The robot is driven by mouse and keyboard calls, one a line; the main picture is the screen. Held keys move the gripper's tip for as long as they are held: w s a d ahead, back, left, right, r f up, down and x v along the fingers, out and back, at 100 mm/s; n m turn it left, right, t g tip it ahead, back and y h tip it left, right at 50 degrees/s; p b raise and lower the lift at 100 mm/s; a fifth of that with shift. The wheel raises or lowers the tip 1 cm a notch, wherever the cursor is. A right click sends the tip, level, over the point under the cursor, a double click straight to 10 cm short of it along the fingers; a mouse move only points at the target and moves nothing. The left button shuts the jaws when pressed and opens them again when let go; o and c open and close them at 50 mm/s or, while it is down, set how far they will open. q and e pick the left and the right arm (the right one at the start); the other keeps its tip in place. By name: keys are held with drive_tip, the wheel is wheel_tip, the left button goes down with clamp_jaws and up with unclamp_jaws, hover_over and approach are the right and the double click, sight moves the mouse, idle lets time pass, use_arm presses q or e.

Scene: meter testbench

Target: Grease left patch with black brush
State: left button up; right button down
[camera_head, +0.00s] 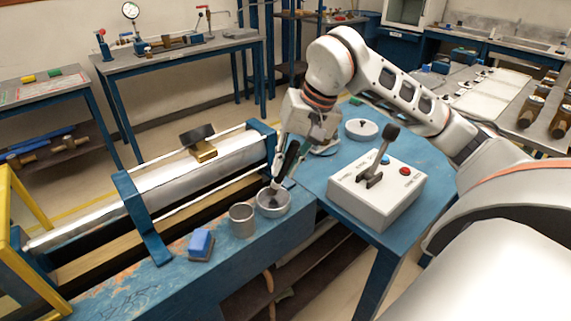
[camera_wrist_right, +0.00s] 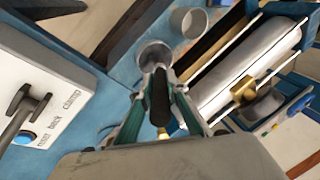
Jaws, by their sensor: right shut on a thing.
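My right gripper (camera_head: 283,168) is shut on the black brush (camera_head: 290,158). The brush points down at the round metal tin (camera_head: 286,206) on the blue bench, and its lower end is at the tin's opening. I cannot tell whether it touches what is inside. In the right wrist view the dark brush (camera_wrist_right: 160,98) sits between the fingers (camera_wrist_right: 158,82), with the tin (camera_wrist_right: 154,54) just beyond. A long silver cylinder (camera_head: 150,190) lies in a blue frame left of the tin. No grease patch can be made out on it. My left gripper is not in view.
An empty grey cup (camera_head: 241,220) stands left of the tin, and a blue block (camera_head: 201,244) lies farther left. A white control box (camera_head: 380,195) with a lever stands right of the gripper. A brass fitting (camera_head: 203,151) with a black knob sits on the cylinder.

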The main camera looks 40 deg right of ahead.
drive_tip(key=shift+f+b, duration=0.3)
drive_tip(key=shift+f, duration=0.3)
idle(0.7)
idle(1.1)
drive_tip(key=shift+f, duration=0.1)
idle(0.8)
